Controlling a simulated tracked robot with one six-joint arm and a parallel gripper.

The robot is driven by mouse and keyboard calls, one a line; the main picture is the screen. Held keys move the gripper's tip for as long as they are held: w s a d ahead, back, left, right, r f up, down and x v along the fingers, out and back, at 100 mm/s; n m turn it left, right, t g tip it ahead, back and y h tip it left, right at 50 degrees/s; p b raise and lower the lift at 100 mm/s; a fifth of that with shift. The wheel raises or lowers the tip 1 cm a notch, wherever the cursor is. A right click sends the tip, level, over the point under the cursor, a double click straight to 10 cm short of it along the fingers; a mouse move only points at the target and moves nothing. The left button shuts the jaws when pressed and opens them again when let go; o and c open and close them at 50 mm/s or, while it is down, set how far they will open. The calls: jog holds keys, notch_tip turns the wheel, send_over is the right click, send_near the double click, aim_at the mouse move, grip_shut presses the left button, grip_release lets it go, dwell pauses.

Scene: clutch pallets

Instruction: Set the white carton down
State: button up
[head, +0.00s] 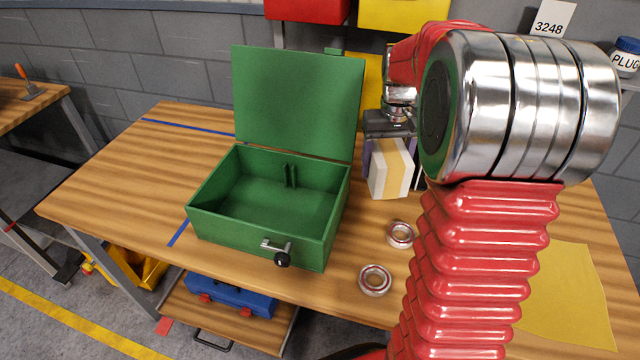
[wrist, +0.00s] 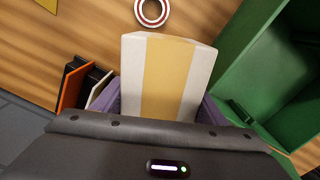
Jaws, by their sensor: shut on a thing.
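The white carton (head: 389,172) with a broad yellow band is held by my gripper (head: 388,150), just right of the open green box on the bench. In the wrist view the carton (wrist: 168,75) sits between the purple-padded fingers of my gripper (wrist: 160,105), which are shut on it. The carton looks close to the wooden bench top (head: 330,262), but I cannot tell whether its underside touches. My arm hides part of the bench to the right of the carton.
The green metal box (head: 215,222), lid raised, stands left of the carton and is empty. Two bearing rings (head: 400,234) (head: 375,280) lie in front. Upright orange and black items (wrist: 75,85) stand beside the carton. A yellow sheet (head: 565,300) lies at the right.

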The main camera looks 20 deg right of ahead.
jog(key=shift+w+d, duration=0.1)
jog(key=shift+d, duration=0.15)
send_over(379, 206)
jog(key=shift+w+f, duration=0.1)
jog(key=shift+f, duration=3)
jog(key=shift+f, duration=0.1)
jog(key=shift+f, duration=1.8)
jog(key=o, duration=1.3)
jog(key=shift+o, duration=0.2)
